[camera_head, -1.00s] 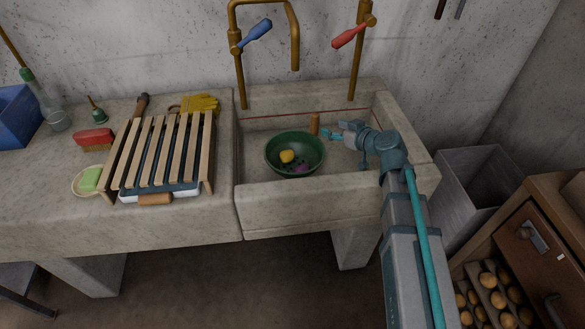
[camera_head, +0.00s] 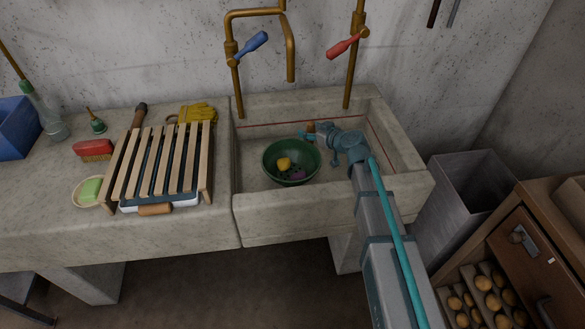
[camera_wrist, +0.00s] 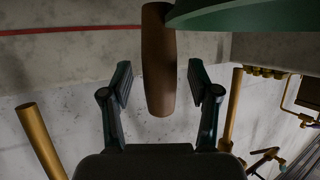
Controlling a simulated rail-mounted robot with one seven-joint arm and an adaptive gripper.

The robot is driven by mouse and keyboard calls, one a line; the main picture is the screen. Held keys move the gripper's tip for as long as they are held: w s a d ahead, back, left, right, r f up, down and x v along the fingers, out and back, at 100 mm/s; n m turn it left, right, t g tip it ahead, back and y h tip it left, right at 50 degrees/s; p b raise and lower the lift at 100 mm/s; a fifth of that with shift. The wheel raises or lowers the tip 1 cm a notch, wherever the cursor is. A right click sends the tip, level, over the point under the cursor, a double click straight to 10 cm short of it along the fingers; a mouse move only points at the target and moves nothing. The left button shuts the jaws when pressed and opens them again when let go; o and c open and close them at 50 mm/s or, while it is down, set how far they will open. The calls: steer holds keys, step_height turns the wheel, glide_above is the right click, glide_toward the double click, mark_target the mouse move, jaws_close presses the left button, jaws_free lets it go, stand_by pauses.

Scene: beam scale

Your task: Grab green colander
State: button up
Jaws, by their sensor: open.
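The green colander (camera_head: 307,158) sits in the stone sink, holding a yellow item (camera_head: 284,163) and a purple item (camera_head: 298,174). Its green side (camera_wrist: 260,18) fills the top right of the wrist view. A brown handle (camera_wrist: 158,50) adjoins the colander there; in the head view a bit of it (camera_head: 310,127) shows at the colander's far right edge. My gripper (camera_head: 306,135) is at that edge, above the sink. In the wrist view my gripper (camera_wrist: 160,78) is open, with the handle lined up between its fingers; whether it lies at fingertip depth I cannot tell.
The sink's walls (camera_head: 270,212) surround the colander. Brass pipes with a blue tap (camera_head: 250,46) and red tap (camera_head: 342,46) rise behind. A slatted wooden rack (camera_head: 182,160) stands on the left counter. The sink's right floor is partly hidden by my arm.

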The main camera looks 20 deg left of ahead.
jaws_close()
stand_by(0.3)
stand_by(0.3)
